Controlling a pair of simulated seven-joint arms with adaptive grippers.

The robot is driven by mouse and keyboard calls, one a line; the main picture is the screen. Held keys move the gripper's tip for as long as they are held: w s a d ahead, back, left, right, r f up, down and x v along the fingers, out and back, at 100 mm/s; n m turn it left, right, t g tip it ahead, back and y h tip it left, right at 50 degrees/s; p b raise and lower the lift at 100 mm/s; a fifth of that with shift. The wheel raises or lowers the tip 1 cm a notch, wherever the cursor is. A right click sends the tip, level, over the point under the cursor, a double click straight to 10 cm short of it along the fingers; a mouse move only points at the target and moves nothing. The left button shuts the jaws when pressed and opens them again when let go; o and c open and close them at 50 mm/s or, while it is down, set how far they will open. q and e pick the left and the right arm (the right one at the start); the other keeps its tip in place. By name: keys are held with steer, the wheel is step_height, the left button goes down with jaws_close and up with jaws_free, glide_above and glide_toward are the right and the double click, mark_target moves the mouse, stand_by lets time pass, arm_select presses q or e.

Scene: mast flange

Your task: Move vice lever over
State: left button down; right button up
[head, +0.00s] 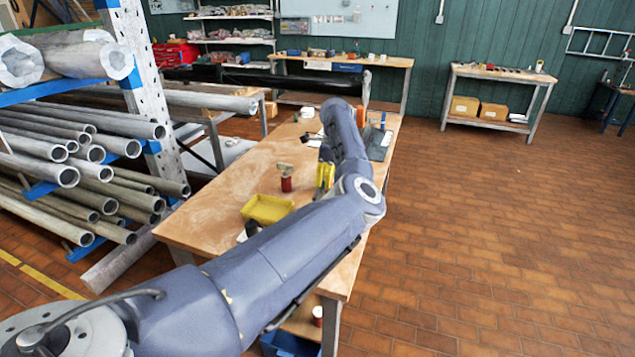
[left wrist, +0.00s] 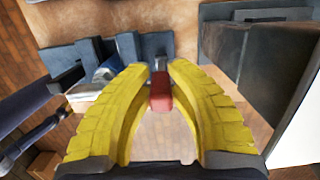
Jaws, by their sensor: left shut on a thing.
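My left gripper (head: 325,178) has yellow fingers and points down over the wooden workbench, partly behind my own arm in the head view. In the left wrist view, the gripper (left wrist: 158,72) has its two curved fingers around a small red-ended lever (left wrist: 160,98) with a dark metal part beyond it. The fingertips are close on the lever. A blue-grey metal body, which looks like the vice (left wrist: 78,65), lies just beyond and left of the fingertips. I cannot make out the vice or the lever in the head view. My right gripper is not in view.
A rack of metal pipes (head: 75,165) stands close on the left. Dark flat plates (left wrist: 262,60) lie at the right in the wrist view. The tiled floor at right is clear.

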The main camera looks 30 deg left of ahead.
arm_select(q)
steer(key=shift+s+a+f, duration=0.1)
steer(key=shift+a+f, duration=0.1)
stand_by(0.3)
steer(key=c, duration=1.2)
jaws_free()
steer(key=shift+c, duration=0.2)
steer(key=shift+r, duration=0.1)
steer(key=shift+r, duration=0.1)
steer(key=r, duration=0.4)
steer(key=d+r, duration=0.1)
steer(key=r, duration=0.6)
steer(key=shift+w+d+r, duration=0.15)
steer(key=shift+w+r, duration=0.1)
steer(key=shift+r, duration=0.1)
